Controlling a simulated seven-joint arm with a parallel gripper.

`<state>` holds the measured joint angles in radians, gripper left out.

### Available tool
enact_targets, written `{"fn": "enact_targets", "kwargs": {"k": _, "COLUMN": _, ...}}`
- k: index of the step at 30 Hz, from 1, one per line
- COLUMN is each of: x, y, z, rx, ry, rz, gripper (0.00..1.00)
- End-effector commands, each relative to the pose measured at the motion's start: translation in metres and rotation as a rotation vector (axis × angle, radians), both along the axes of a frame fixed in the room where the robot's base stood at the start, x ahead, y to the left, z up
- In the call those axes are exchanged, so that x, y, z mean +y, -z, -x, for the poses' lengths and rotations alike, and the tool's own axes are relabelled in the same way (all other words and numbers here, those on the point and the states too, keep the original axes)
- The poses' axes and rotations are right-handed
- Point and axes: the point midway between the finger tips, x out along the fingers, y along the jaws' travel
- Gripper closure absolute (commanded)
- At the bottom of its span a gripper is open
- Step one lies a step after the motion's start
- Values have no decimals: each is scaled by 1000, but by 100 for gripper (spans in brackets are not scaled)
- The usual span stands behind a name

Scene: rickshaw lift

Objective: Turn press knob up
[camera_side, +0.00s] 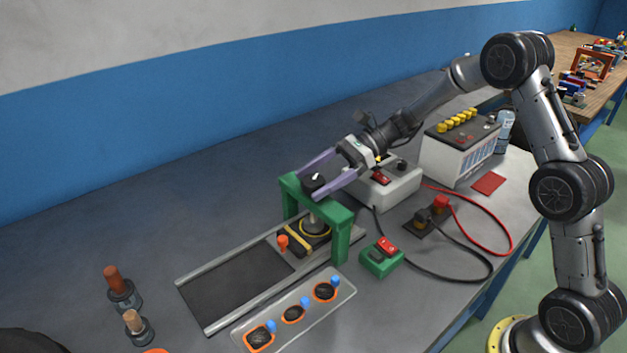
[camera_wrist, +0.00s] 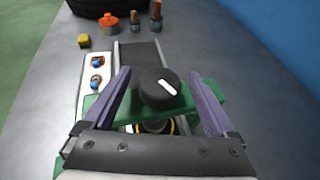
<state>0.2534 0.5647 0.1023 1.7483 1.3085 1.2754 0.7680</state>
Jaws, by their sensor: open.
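The press knob (camera_side: 314,181) is a black round knob with a white pointer mark, on top of the green press frame (camera_side: 342,246). In the wrist view the knob (camera_wrist: 160,88) lies between the two purple fingers, and its white mark slants from upper left to lower right. My gripper (camera_side: 318,178) is open, with one finger on each side of the knob. In the wrist view my gripper (camera_wrist: 162,92) shows a gap between each finger and the knob. The press's lower part under the frame is partly hidden.
A rail track (camera_side: 235,290) runs under the press. A tray with orange-rimmed parts (camera_side: 343,289), a green box with a red switch (camera_side: 381,257) and a grey power box (camera_side: 395,190) stand close by. A battery (camera_side: 455,155) and cables lie to the right.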

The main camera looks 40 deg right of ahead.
Motion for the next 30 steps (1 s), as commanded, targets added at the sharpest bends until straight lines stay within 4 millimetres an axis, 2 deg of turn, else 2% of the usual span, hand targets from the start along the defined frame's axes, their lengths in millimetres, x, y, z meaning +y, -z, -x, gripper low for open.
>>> {"fn": "enact_targets", "kwargs": {"k": 11, "x": 6, "y": 2, "z": -1, "rx": -1, "ry": -1, "rz": 0, "gripper": 9}}
{"fn": "enact_targets", "kwargs": {"k": 14, "x": 6, "y": 2, "z": -1, "rx": -1, "ry": 0, "rz": 0, "gripper": 23}}
{"fn": "enact_targets", "kwargs": {"k": 25, "x": 6, "y": 2, "z": -1, "rx": -1, "ry": -1, "rz": 0, "gripper": 90}}
{"fn": "enact_targets", "kwargs": {"k": 26, "x": 6, "y": 2, "z": -1, "rx": -1, "ry": -1, "rz": 0, "gripper": 93}}
{"fn": "enact_targets", "kwargs": {"k": 30, "x": 6, "y": 2, "z": -1, "rx": 0, "ry": -7, "rz": 0, "gripper": 93}}
